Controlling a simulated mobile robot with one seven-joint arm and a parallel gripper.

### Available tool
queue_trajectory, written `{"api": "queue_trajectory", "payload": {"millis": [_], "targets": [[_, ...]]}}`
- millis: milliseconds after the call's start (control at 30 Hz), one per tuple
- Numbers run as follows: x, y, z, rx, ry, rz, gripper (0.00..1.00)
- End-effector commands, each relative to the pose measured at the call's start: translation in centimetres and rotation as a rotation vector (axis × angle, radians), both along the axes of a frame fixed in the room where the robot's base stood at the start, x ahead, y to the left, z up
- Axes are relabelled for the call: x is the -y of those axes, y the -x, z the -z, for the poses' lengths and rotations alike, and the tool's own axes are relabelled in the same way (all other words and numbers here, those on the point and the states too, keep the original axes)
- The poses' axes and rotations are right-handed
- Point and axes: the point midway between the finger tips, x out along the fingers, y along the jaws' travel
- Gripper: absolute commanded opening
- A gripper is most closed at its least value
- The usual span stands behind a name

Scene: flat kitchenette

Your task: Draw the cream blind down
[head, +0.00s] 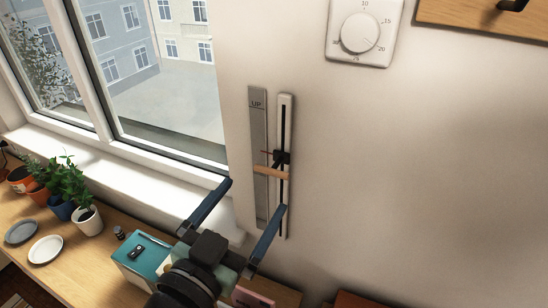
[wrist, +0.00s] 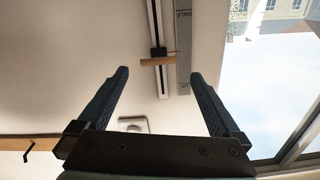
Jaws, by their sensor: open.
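A white slider track (head: 286,115) with a dark slot is fixed upright to the wall right of the window (head: 150,80). A wooden handle (head: 272,172) sticks out from its dark slide block (head: 281,157), around mid-track. A grey strip (head: 258,125) marked "UP" near its top runs beside it. In the wrist view the handle (wrist: 158,61) lies just beyond my fingertips, and the strip (wrist: 184,40) reads "HALF". My gripper (head: 254,196) is open and empty, its fingers spread either side of the handle's line, apparently short of it. No cream blind shows; the visible glass is uncovered.
Below the window, a wooden counter (head: 85,262) holds potted plants (head: 70,190), plates (head: 46,249) and a teal box (head: 142,252). The wall right of the slider is clear.

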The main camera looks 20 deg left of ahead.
Motion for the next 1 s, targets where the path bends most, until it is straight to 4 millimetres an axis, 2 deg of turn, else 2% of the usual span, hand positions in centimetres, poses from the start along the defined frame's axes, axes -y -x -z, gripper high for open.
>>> {"api": "queue_trajectory", "payload": {"millis": [33,200,400,600,933,1000], "targets": [[0.1,-1.2,-0.6,-0.002,0.001,0.004,1.00],[0.2,-4.8,-0.6,-0.002,-0.001,0.002,1.00],[0.3,-7.8,-0.4,0.000,0.000,0.001,1.00],[0.3,-9.2,-0.2,0.000,0.000,0.000,1.00],[0.4,-9.5,-0.1,0.000,-0.001,-0.001,1.00],[0.4,-9.5,-0.1,0.000,-0.001,-0.001,0.87]]}}
